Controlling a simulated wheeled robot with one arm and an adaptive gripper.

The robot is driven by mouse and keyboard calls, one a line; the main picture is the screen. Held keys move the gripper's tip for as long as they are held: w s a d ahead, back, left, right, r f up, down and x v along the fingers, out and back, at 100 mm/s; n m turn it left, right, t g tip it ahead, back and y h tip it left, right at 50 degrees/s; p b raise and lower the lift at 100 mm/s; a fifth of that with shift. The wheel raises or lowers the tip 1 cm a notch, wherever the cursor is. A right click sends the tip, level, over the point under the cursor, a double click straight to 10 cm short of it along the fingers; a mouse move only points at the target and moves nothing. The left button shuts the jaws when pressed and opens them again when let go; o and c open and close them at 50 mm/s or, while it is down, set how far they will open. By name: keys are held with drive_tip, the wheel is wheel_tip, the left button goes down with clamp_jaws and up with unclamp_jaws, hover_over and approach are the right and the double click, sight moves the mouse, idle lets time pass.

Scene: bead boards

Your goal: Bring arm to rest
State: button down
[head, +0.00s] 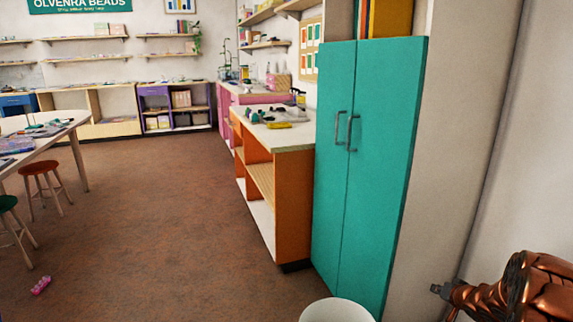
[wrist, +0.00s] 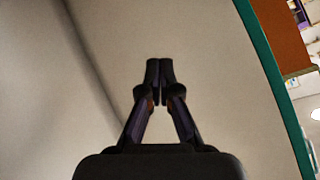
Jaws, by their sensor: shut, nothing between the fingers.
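My gripper (wrist: 159,68) is shut and empty in the wrist view, its two dark fingertips together in front of a plain pale wall. In the head view my copper-coloured arm shows at the bottom right, beside the wall. The gripper's fingers cannot be made out clearly there.
A tall teal cabinet (head: 385,160) with closed doors stands left of my arm; its edge also shows in the wrist view (wrist: 262,50). A white round bin (head: 337,311) stands before it. An orange counter (head: 293,205) stands beyond. A pink object (head: 41,285) lies on the open brown floor (head: 160,220).

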drive_tip(key=s+a+r+g+h+p, duration=0.25)
drive_tip(key=r+p, duration=0.35)
drive_tip(key=r, duration=0.9)
drive_tip(key=s+a+r+g+h+p, duration=0.1)
drive_tip(key=s+a+r+p, duration=0.2)
drive_tip(key=s+r, duration=0.35)
drive_tip(key=s+a+r+g+h+p, duration=0.1)
drive_tip(key=s+a+r+g+p, duration=0.15)
drive_tip(key=s+r+p, duration=0.4)
drive_tip(key=s+a+r+n+g+y+p, duration=0.1)
drive_tip(key=s+a+r, duration=0.5)
drive_tip(key=s, duration=0.6)
drive_tip(key=s+a+r+n+g+y+p, duration=0.1)
drive_tip(key=s+a+r+n+g+p, duration=0.1)
drive_tip(key=s+a+r+p, duration=0.4)
drive_tip(key=s+a+r+n+g+y+p, duration=0.1)
drive_tip(key=s+a+r, duration=0.6)
drive_tip(key=s, duration=1.1)
drive_tip(key=a+n+g+p, duration=0.1)
drive_tip(key=a+g+p, duration=0.1)
drive_tip(key=a+p, duration=0.1)
drive_tip(key=shift+a+g+y, duration=0.35)
drive_tip(key=shift+a+g, duration=0.05)
drive_tip(key=c, duration=1.9)
unclamp_jaws()
